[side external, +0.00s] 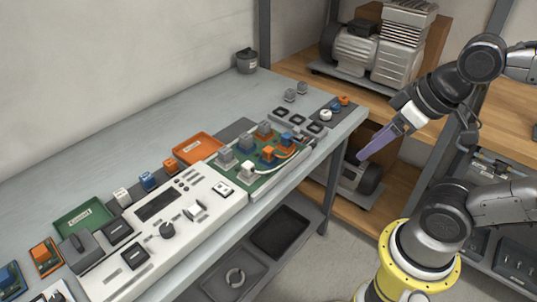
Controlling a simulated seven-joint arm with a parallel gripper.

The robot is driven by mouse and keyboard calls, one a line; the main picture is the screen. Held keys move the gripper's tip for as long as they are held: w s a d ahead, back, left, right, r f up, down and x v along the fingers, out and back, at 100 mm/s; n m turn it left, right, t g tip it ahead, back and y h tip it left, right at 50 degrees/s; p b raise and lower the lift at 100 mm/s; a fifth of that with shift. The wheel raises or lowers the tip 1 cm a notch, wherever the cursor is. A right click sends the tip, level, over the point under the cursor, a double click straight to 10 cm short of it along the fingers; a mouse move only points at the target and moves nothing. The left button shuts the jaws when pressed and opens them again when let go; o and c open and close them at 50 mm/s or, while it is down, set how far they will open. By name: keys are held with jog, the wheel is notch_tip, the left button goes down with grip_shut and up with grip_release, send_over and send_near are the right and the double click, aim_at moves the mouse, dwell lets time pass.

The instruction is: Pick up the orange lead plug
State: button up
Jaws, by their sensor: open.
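Several small orange pieces show in the side external view, and I cannot tell surely which is the lead plug. One orange block (267,153) sits on the green circuit board (273,178). Another orange piece (344,100) lies at the bench's far right end, beside a blue one (335,106). A white lead (285,165) curves along the board's right side. My gripper (363,157), with purple fingers, is open and empty. It hangs in the air to the right of the bench, apart from all these pieces, its fingers pointing down and left.
A white control panel (205,208) fills the bench front. An orange tray (198,148) and a green tray (84,217) lie behind it. Grey, white and blue blocks stand on the board. Wooden shelves with a compressor (380,50) stand beyond. The bench's back left is clear.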

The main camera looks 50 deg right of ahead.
jog(key=w+r+n+g, duration=0.1)
jog(key=w+r+n, duration=0.65)
jog(key=n, duration=0.35)
jog(key=n+g, duration=0.5)
jog(key=n, duration=0.2)
send_over(268, 149)
jog(key=f, duration=1.8)
jog(key=shift+s+d, duration=0.1)
jog(key=shift+d, duration=0.2)
jog(key=shift+a+f, duration=0.2)
jog(key=shift+f, duration=3)
grip_shut()
